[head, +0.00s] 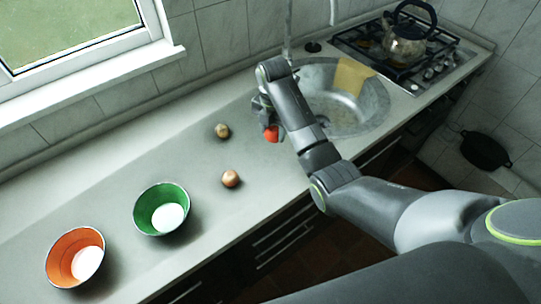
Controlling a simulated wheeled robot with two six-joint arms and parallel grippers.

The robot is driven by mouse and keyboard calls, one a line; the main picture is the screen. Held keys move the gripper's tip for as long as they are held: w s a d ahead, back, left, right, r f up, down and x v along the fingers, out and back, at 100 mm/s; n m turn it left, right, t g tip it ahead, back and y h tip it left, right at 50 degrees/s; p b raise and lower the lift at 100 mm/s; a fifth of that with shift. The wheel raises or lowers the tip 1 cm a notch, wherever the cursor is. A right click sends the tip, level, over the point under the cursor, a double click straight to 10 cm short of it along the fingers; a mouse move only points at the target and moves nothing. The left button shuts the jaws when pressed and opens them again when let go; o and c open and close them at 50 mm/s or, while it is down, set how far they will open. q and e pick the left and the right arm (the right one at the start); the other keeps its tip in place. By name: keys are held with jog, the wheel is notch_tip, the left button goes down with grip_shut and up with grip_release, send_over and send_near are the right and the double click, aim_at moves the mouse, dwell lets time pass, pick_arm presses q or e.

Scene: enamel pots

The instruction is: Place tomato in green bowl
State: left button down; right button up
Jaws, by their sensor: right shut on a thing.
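A red tomato (271,134) is at the fingertips of my right gripper (266,116), close to the left edge of the sink. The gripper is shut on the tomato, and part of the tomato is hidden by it. I cannot tell whether the tomato still touches the counter. The green bowl (146,205) stands upright on the counter, to the left of the gripper and nearer to me. Its pale bottom shows, and nothing is in it. My left gripper is not in view.
An orange bowl (60,250) stands left of the green bowl. Two brown onion-like vegetables (231,178) (222,130) lie on the counter (200,160) between bowl and gripper. A sink (372,110) with a yellow cloth (352,76) and a stove with a kettle (404,42) are at right.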

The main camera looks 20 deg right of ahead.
jog(key=p, duration=0.1)
send_over(272, 158)
notch_tip(272, 158, down, 6)
jog(key=shift+r, duration=0.1)
jog(key=shift+f+p, duration=0.65)
jog(key=shift+f, duration=1.1)
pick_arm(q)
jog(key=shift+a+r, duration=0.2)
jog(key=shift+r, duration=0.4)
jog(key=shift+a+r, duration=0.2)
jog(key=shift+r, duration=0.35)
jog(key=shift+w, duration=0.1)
pick_arm(e)
jog(key=o, duration=1)
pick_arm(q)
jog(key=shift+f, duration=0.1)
pick_arm(e)
jog(key=shift+f, duration=0.1)
